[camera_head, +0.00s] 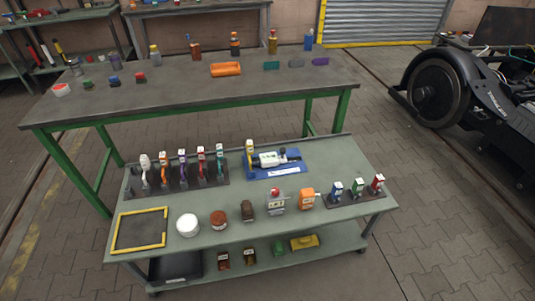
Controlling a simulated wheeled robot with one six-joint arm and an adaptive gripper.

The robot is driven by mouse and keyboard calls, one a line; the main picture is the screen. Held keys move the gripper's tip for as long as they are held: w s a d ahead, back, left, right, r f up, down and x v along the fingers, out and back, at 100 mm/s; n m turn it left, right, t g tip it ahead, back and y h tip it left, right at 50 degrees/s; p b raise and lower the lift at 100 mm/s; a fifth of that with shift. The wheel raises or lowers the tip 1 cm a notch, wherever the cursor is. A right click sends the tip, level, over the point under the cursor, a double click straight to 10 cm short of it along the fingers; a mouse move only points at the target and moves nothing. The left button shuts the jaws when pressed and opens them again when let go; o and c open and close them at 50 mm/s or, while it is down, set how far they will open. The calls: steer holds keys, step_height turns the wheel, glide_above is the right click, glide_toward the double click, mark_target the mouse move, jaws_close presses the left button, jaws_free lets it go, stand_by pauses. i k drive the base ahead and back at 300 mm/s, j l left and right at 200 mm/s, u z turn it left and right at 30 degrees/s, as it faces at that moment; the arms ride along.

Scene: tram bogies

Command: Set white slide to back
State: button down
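A dark rack on the lower bench carries a row of upright coloured pieces. The leftmost piece, white (145,163), stands at the rack's left end. Orange (164,160), purple (182,160), red (201,155) and green-marked (220,155) pieces stand to its right. Another white part, a white block (268,159) with a dark end, lies on a blue plate (291,169) to the right of the rack. I cannot tell which white part is the slide, nor its exact setting at this size. My gripper is not in view.
The lower bench (150,268) also holds a yellow-edged tray (140,245), a white round tub (187,225), a red-knobbed box (276,201), an orange box (307,199) and a small rack (350,200). A higher green-framed table (180,98) stands behind. A black wheel (432,90) is at right.

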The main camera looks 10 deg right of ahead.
mark_target(266, 159)
steer(key=i+l, duration=0.15)
steer(key=i, duration=0.25)
steer(key=i+l, duration=0.15)
steer(key=i, duration=0.25)
steer(key=i+l, duration=0.15)
steer(key=i, duration=0.2)
